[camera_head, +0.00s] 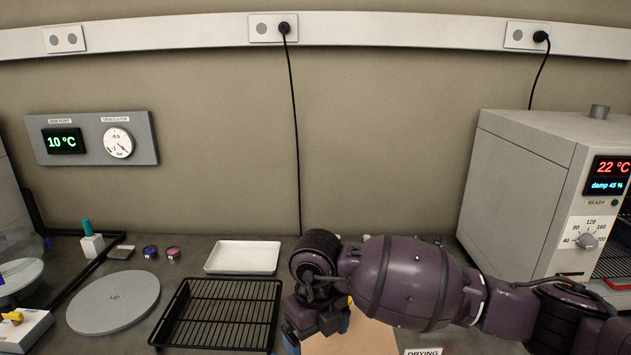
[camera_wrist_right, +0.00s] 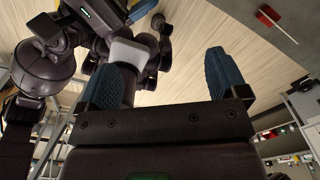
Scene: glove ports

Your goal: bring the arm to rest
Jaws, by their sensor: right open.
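My right arm (camera_head: 415,285) comes in from the right side of the head view and reaches across in front of the bench. My right gripper (camera_head: 316,325) is near the bottom middle, pointing down and partly hidden by its own wrist. In the right wrist view, the two blue fingers of my right gripper (camera_wrist_right: 163,82) stand wide apart with nothing held between them. My left gripper does not show in the head view.
A black wire rack (camera_head: 218,314) lies just left of my right gripper, with a white tray (camera_head: 243,257) behind it. A grey round lid (camera_head: 114,302) lies further left. A drying oven (camera_head: 528,190) stands at the right, behind my arm. A tan surface (camera_head: 350,338) is under my wrist.

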